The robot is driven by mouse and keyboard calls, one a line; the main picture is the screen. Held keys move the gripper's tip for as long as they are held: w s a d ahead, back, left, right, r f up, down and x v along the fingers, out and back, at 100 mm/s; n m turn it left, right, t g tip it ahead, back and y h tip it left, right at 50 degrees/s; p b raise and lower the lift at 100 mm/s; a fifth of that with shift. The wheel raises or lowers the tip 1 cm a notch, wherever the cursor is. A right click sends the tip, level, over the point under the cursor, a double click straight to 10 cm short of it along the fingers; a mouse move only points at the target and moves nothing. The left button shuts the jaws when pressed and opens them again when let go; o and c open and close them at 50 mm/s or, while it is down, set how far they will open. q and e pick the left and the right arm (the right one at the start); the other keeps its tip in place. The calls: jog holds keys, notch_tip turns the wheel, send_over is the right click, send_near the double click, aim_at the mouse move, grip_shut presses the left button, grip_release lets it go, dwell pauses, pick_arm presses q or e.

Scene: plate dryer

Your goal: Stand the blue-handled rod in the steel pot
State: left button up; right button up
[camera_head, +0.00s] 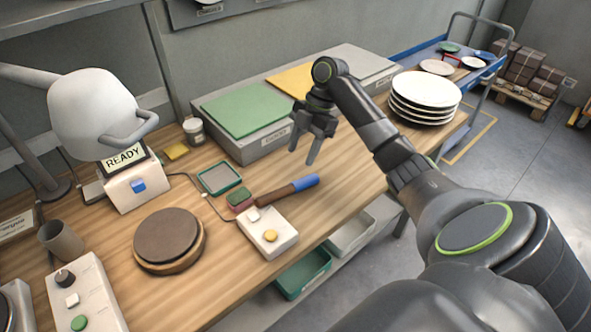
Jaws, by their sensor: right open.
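A rod with a brown shaft and a blue handle (304,182) lies on the wooden table, its handle to the right. My right gripper (301,156) is open and empty, with its fingers pointing down, just behind the blue handle and apart from it in the picture. A grey-brown cup (62,242) stands at the left; I cannot tell whether it is the steel pot. A metallic rounded thing (14,308) is cut off at the lower left corner, and its kind is unclear. My left gripper is not in view.
A white box with a yellow button (268,234) sits close to the rod's brown end. A round brown disc (168,240) lies left of it. A grey box with a green mat (246,108) stands behind. Stacked plates (425,92) stand at the right. A READY display (124,158) stands left.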

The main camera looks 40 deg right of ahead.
jog(key=shift+p+v, duration=0.95)
jog(key=shift+v, duration=0.6)
jog(key=shift+a, duration=0.1)
